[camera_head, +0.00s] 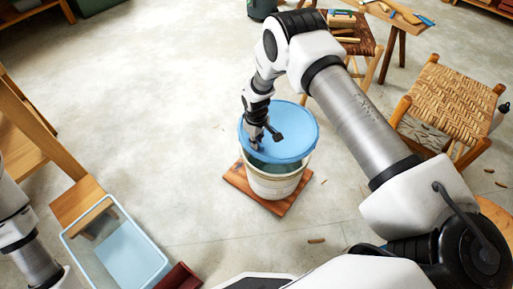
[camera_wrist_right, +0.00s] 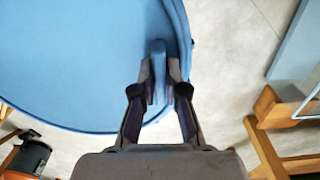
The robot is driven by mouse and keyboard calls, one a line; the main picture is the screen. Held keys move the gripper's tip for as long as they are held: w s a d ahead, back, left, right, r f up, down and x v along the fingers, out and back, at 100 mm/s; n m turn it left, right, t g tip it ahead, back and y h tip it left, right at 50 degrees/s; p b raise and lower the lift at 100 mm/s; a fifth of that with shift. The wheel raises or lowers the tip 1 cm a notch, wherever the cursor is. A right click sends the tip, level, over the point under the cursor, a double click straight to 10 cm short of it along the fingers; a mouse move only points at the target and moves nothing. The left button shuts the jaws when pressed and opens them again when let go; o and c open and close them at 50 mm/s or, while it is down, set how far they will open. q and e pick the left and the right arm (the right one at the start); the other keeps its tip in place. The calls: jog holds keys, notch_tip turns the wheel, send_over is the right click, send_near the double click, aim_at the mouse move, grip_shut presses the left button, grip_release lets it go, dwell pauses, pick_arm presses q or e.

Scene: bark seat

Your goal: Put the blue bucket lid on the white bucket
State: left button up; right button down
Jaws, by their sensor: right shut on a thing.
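The blue bucket lid (camera_head: 292,128) is a round disc over the top of the white bucket (camera_head: 277,185). A strip of the bucket's inside shows below the lid's near edge, so the lid does not cover the whole opening; I cannot tell if they touch. My right gripper (camera_head: 264,139) is at the lid's left part. In the right wrist view my right gripper (camera_wrist_right: 160,80) is shut on an upright blue piece at the edge of the lid (camera_wrist_right: 75,60). At the left edge of the head view only a link of my left arm shows; its gripper is out of view.
The bucket stands on a brown wooden board (camera_head: 238,180) on the concrete floor. A clear blue bin (camera_head: 125,255) and a dark red box (camera_head: 180,277) are at the lower left. A woven seat (camera_head: 455,100) stands at the right. The floor left of the bucket is clear.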

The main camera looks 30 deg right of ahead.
jog(key=shift+f+b, duration=2)
jog(key=shift+f, duration=0.6)
jog(key=shift+f+b, duration=0.6)
jog(key=shift+f, duration=0.35)
jog(key=shift+f+b, duration=0.5)
jog(key=shift+f, duration=0.3)
jog(key=c, duration=1.1)
grip_release()
jog(key=shift+c, duration=0.2)
jog(key=shift+o, duration=0.4)
jog(key=shift+o, duration=1.3)
jog(key=shift+r, duration=0.1)
